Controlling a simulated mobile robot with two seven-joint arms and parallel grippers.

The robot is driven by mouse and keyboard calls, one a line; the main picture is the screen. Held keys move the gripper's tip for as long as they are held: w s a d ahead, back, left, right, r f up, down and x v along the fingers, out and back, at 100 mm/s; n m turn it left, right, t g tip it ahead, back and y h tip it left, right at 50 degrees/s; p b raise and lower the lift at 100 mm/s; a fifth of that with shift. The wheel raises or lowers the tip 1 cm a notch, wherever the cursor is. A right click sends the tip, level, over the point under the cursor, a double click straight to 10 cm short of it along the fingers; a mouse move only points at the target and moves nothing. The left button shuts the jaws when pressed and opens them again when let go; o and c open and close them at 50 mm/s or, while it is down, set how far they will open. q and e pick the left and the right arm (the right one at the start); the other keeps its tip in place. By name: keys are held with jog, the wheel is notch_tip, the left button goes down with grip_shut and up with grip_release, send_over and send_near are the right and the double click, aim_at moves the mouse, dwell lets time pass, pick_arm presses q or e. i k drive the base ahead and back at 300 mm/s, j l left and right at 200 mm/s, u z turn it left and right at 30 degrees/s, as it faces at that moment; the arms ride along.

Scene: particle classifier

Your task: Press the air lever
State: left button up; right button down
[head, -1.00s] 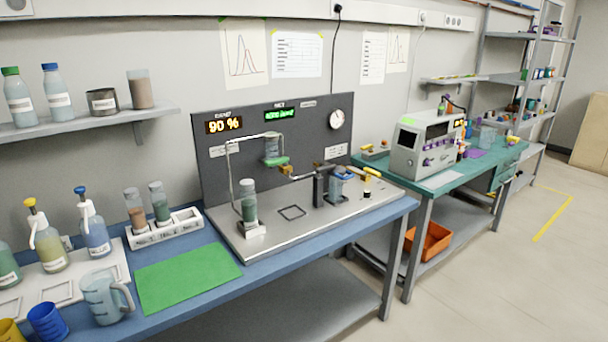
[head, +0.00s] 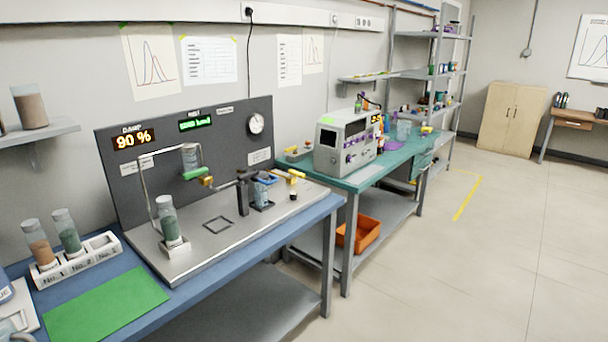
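The particle classifier rig (head: 200,262) stands on the blue bench, with a dark back panel (head: 223,142) and a steel base. A small yellow handle (head: 207,181) sits by the green-based upper vessel (head: 190,160). Another yellow handle (head: 291,174) sits at the rig's right end, above a small dark-and-yellow knob (head: 294,194). I cannot tell from labels which one is the air lever. A black post (head: 242,195) and a blue-topped clear container (head: 262,190) stand just left of the right handle. Neither of my grippers is in view.
A jar of green material (head: 168,222) stands on the rig's left. A vial rack (head: 78,262) and green mat (head: 108,303) lie on the blue bench. A teal bench (head: 350,182) with a grey instrument (head: 328,150) stands beyond. The floor at right is clear.

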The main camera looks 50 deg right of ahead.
aim_at(291, 173)
jog(key=k+l+u, duration=0.1)
jog(key=l+u, duration=0.35)
jog(key=l, duration=4.15)
